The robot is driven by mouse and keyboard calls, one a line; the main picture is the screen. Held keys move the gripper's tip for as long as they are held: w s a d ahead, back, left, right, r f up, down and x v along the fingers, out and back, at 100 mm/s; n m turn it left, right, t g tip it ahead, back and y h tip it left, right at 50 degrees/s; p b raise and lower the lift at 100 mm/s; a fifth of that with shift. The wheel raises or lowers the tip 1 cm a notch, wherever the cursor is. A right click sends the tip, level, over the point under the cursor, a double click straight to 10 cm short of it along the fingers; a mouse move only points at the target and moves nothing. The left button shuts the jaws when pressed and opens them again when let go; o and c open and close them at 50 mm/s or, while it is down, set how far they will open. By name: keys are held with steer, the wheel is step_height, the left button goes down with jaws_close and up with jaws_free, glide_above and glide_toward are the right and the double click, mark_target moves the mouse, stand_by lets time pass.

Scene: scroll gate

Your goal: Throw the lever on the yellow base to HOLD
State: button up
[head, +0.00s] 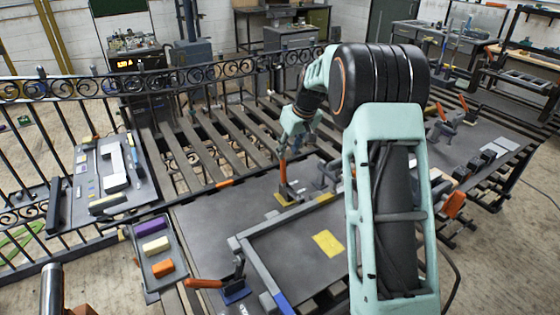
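The lever on the yellow base (284,199) stands on the dark table just left of the picture's middle. Its orange handle (283,171) points nearly straight up. My gripper (290,147) reaches down from my pale green arm to the top of this handle. The fingers are small and partly merged with the handle and background, so I cannot tell whether they touch or grip it. No HOLD marking is legible. A second lever, on a blue base (237,292), stands nearer the front, its orange handle (204,284) lying to the left.
A grey frame (290,228) and a flat yellow patch (328,243) lie nearby on the table. A tray (150,270) holds purple, cream and orange blocks at left. More orange-handled clamps (453,203) stand at right. A scrolled iron gate (190,76) runs behind.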

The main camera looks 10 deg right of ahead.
mark_target(284, 161)
steer(key=p+x, duration=0.1)
steer(key=x, duration=0.7)
steer(key=shift+w+f+p, duration=0.2)
steer(key=shift+f+p, duration=0.1)
jaws_close()
